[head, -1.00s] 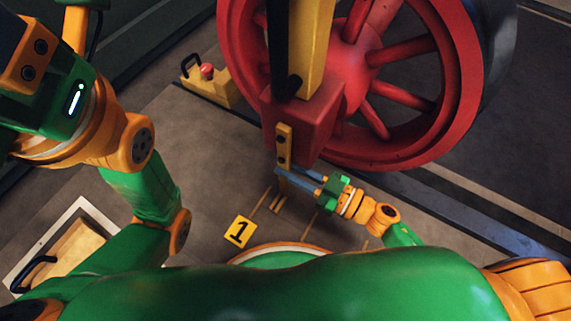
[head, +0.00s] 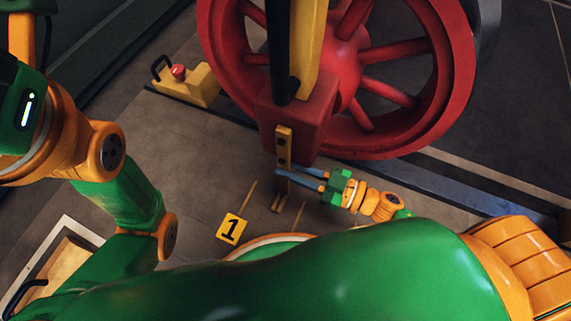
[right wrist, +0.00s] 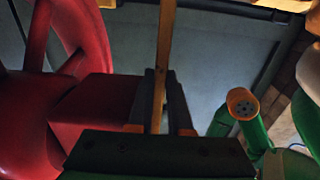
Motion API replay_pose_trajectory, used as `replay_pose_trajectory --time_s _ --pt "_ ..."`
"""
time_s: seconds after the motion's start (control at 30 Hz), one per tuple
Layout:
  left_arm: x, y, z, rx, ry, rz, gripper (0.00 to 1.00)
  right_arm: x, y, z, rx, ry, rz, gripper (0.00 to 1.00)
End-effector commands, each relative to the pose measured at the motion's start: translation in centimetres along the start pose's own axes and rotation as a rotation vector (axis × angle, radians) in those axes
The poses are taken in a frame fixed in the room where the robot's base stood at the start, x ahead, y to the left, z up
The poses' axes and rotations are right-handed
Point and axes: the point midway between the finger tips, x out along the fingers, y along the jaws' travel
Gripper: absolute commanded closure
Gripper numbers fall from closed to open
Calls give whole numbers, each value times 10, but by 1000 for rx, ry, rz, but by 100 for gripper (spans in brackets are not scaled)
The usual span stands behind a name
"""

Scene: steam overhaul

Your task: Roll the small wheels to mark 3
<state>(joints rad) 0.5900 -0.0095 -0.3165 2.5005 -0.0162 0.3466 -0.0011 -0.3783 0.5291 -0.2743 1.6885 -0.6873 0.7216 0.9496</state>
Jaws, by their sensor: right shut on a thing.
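A large red spoked wheel (head: 455,105) stands at the top of the head view; smaller wheels cannot be made out. A red block (head: 300,118) is in front of it, with an upright yellow bar (head: 284,148) at its lower side. My right gripper (head: 280,174) is shut on the lower part of this bar. The right wrist view shows its dark fingers (right wrist: 160,100) on both sides of the bar. A yellow plate marked 1 (head: 232,229) lies on the floor, left of the gripper. No plate marked 3 is visible. My left arm is at the left, its gripper out of view.
A yellow block with a red button and black handle (head: 200,88) sits left of the wheel by the rail (head: 440,178). Thin floor lines (head: 248,197) run near plate 1. A pale-edged tray (head: 62,226) lies at lower left. My green body hides the lower floor.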

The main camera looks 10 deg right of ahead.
Motion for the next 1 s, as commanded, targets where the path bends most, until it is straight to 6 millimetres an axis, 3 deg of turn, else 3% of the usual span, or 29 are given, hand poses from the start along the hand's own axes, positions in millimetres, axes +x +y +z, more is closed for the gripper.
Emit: replay_pose_trajectory --time_s 1.0 --pt "6 -1 2 0 0 0 6 -43 0 0 1 -2 0 100"
